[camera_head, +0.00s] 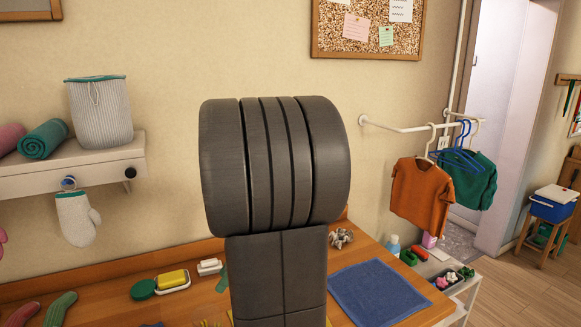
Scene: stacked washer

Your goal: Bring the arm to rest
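A large dark grey rounded part with a squared section below it, which looks like a link of my arm, stands upright in the middle of the view. It hides part of the wall and the wooden table (120,267) behind it. My gripper's fingers do not show, so I cannot see whether they are open or shut or hold anything.
On the table are a blue cloth (378,291), a yellow sponge in a dish (172,281) and a green round item (143,290). A wall shelf (75,163) holds a basket (100,112). A rail (400,128) carries hanging shirts (424,190) at right.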

